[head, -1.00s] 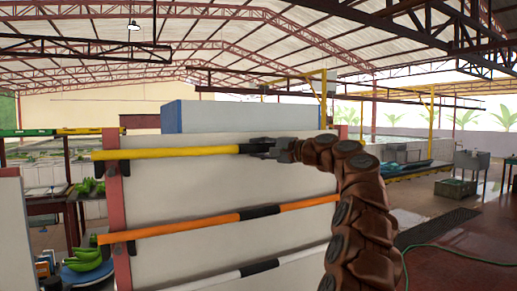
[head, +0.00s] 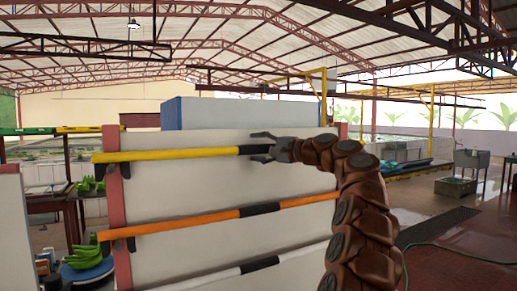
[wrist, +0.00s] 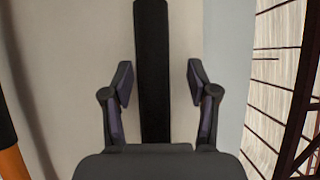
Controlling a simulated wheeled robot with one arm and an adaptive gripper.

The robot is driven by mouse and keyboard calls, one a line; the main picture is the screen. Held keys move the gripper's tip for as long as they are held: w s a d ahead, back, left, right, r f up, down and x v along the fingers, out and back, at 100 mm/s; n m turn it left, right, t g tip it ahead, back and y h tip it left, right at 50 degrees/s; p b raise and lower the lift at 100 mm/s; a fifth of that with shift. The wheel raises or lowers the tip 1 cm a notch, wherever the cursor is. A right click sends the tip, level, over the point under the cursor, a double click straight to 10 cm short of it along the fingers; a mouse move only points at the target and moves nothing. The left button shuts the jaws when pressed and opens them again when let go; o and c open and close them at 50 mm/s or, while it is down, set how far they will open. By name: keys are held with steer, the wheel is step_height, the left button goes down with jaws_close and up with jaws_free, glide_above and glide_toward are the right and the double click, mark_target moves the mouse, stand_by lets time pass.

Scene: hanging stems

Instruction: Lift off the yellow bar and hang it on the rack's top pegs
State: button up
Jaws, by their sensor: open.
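The yellow bar (head: 170,154) lies across the front of the pale panelled rack (head: 190,180), near its top. Its left part rests on a black peg (head: 125,170) by the red post. Its black grip band (head: 251,149) is at my gripper (head: 264,146). In the wrist view the black band (wrist: 152,65) runs between the spread fingers of my gripper (wrist: 157,85), with a gap on each side. The gripper is open and holds nothing. The bar's right end is hidden behind my gripper and arm.
An orange bar (head: 185,223) and a white bar (head: 225,276) hang lower on the same rack. A blue-sided white block (head: 245,115) stands behind the panel. Green bananas (head: 83,257) lie at lower left. A green hose (head: 455,250) lies on the open floor at right.

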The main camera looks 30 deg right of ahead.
steer(key=v, duration=1.2)
